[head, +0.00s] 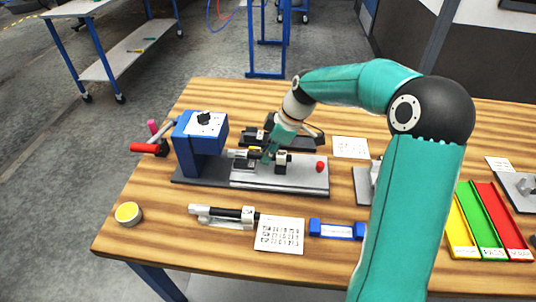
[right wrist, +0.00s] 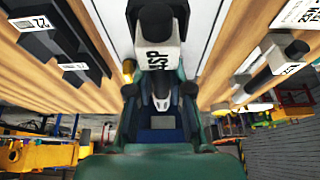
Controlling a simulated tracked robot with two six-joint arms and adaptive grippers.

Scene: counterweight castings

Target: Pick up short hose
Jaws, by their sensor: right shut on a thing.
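A blue press (head: 200,140) with a red-handled lever stands on a dark base at the left of the wooden table. My right gripper (head: 268,154) reaches down over the grey bed beside the press. The fingers partly hide this piece. In the right wrist view, my right gripper (right wrist: 161,92) has a small grey metal part between its fingers. A black cylinder with a white lettered block (right wrist: 158,52) stands just beyond them. My left gripper is out of view.
A red knob (head: 320,166) sits on the bed's right end. In front lie a white-and-black tool (head: 225,214), a printed card (head: 280,234) and a blue-ended piece (head: 337,230). A yellow-topped tin (head: 128,214) stands front left. Yellow, green and red trays (head: 483,222) lie right.

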